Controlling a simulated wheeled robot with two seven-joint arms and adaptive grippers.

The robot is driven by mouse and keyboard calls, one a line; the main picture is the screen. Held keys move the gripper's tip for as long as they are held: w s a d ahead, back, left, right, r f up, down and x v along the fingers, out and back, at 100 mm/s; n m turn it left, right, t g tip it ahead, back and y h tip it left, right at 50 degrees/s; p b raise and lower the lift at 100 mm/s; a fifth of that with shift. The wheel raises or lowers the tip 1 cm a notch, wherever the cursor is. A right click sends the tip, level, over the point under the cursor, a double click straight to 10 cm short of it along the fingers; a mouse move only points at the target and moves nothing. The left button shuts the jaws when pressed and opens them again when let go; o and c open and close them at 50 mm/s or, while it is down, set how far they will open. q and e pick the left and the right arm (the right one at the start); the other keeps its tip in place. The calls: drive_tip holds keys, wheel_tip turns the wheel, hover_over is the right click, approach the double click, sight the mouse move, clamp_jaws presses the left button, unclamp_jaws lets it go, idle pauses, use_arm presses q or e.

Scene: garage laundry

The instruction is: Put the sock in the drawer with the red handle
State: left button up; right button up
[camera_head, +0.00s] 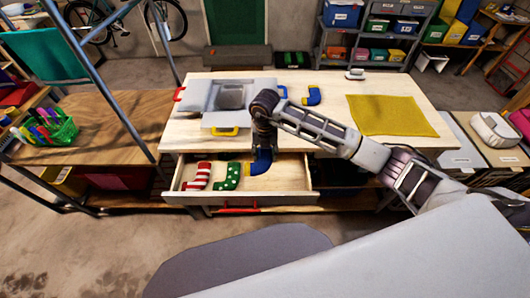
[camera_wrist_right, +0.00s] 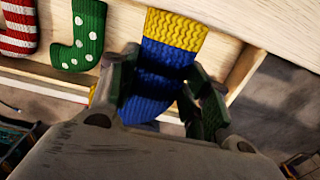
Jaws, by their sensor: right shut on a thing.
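The drawer (camera_head: 290,180) below the wooden tabletop is pulled open, with a red handle (camera_head: 238,209) on its front. A blue sock with a yellow cuff (camera_head: 260,164) is at the drawer's right part. My right gripper (camera_head: 263,148) reaches down from above and is shut on this sock. In the right wrist view the sock (camera_wrist_right: 175,35) lies between the fingers (camera_wrist_right: 160,82), its cuff toward the drawer's inside. I cannot tell whether it touches the drawer floor. A red-and-white striped sock (camera_head: 198,176) and a green dotted sock (camera_head: 228,177) lie left of it. My left gripper is not in view.
On the tabletop are another blue sock (camera_head: 312,96), a grey box (camera_head: 205,95) with red and yellow handles, and a yellow cloth (camera_head: 390,115). A green basket of markers (camera_head: 50,130) stands on the left bench.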

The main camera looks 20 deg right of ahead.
sight(265, 154)
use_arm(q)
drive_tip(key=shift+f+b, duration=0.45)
use_arm(e)
drive_tip(key=shift+f, duration=0.55)
drive_tip(key=o, duration=1)
drive_tip(key=shift+c, duration=0.2)
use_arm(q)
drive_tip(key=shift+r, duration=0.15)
use_arm(e)
drive_tip(key=shift+r, duration=0.2)
drive_tip(key=shift+r+p, duration=0.4)
drive_tip(key=shift+p, duration=0.1)
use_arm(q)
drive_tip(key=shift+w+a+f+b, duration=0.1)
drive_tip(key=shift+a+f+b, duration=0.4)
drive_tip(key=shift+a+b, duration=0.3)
use_arm(e)
wheel_tip(265, 154, up, 12)
